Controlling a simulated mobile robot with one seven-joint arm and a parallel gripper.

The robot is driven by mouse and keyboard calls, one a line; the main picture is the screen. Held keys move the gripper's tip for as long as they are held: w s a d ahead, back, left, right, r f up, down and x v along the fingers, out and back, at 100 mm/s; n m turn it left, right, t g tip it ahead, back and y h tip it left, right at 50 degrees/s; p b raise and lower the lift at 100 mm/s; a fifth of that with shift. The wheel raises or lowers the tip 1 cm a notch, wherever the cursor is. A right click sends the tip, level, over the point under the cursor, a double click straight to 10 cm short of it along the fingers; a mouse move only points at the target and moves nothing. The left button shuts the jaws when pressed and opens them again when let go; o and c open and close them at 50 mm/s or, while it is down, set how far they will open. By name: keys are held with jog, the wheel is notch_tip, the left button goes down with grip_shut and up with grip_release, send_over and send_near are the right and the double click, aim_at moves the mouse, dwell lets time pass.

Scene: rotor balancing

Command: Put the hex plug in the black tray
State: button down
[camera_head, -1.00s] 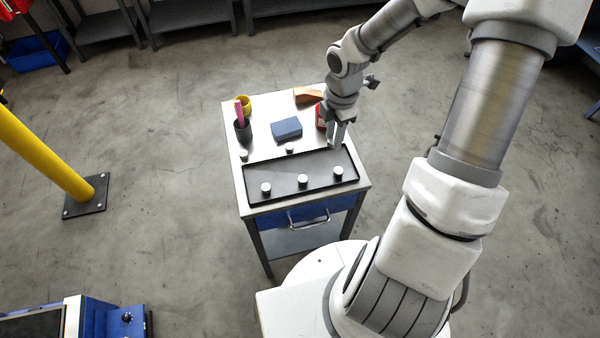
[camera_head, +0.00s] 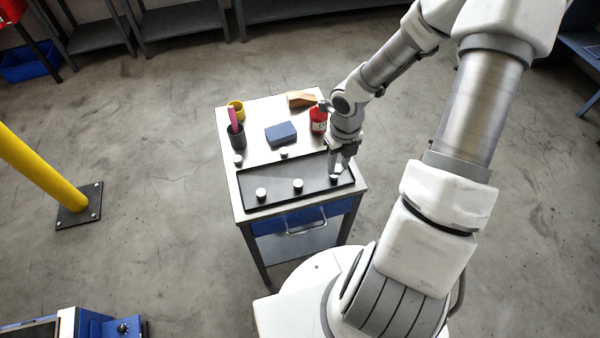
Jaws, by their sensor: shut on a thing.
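The black tray (camera_head: 268,177) lies along the front of the metal cart top. Three short pale plugs stand in it: a left one (camera_head: 261,194), a middle one (camera_head: 297,186) and a right one (camera_head: 336,177). Two smaller pale pieces, one at the left edge (camera_head: 238,160) and one behind the tray (camera_head: 284,154), stand on the cart top outside it. They are too small to tell which plug is hexagonal. My gripper (camera_head: 337,171) points down over the tray's right end, shut on the right plug, whose upper part the fingers partly hide.
Behind the tray are a blue block (camera_head: 281,134), a dark cup (camera_head: 236,137) with a pink item, a yellow cup (camera_head: 237,108), a red bottle (camera_head: 318,121) and an orange-brown block (camera_head: 301,99). The bottle stands close to my wrist. The tray floor behind the plugs is clear.

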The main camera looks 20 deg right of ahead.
send_over(305, 175)
notch_tip(305, 175, down, 6)
jog(key=shift+a+f+b, duration=0.1)
jog(key=shift+b, duration=0.3)
jog(key=shift+f, duration=1.95)
jog(key=shift+f, duration=0.15)
jog(key=c, duration=0.6)
grip_release()
notch_tip(305, 175, up, 12)
jog(key=shift+r+p, duration=0.2)
jog(key=shift+p, duration=0.35)
